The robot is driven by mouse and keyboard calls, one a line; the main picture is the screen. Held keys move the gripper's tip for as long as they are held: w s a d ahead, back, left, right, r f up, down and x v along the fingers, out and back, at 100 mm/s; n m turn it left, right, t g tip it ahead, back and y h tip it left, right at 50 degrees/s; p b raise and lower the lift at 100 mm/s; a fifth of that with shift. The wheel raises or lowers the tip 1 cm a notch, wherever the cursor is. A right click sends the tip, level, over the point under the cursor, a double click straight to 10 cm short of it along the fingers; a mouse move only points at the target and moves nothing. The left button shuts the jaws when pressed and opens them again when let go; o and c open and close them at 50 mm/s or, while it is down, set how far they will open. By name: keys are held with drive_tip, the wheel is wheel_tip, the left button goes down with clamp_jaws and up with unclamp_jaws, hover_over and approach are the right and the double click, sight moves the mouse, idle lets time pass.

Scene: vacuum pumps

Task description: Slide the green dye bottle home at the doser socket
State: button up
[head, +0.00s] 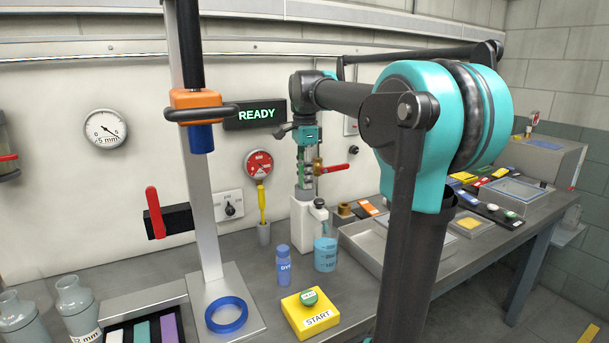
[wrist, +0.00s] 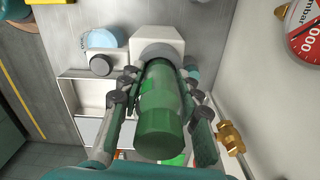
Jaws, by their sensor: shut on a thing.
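The green dye bottle (wrist: 162,115) is held lengthwise between the fingers of my gripper (wrist: 160,74), which is shut on it. In the head view, only a narrow green strip of the bottle (head: 301,168) shows between the fingers, and my gripper (head: 304,180) points down over the white doser (head: 303,220). The grey round doser socket (wrist: 160,52) is at the bottle's far end in the wrist view, roughly in line with it. The bottle's end hides the contact, so I cannot tell how deep it sits.
A red-handled valve (head: 333,168) with brass fittings is close to the right of my gripper. A red gauge (head: 259,164) is on the wall to the left. A blue bottle (head: 283,265) and a flask of blue liquid (head: 325,254) stand in front of the doser.

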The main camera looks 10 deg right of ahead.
drive_tip(key=shift+f, duration=0.1)
drive_tip(key=shift+r, duration=1.5)
drive_tip(key=shift+f, duration=0.4)
drive_tip(key=shift+f, duration=1.05)
idle(0.7)
drive_tip(key=o, duration=1.3)
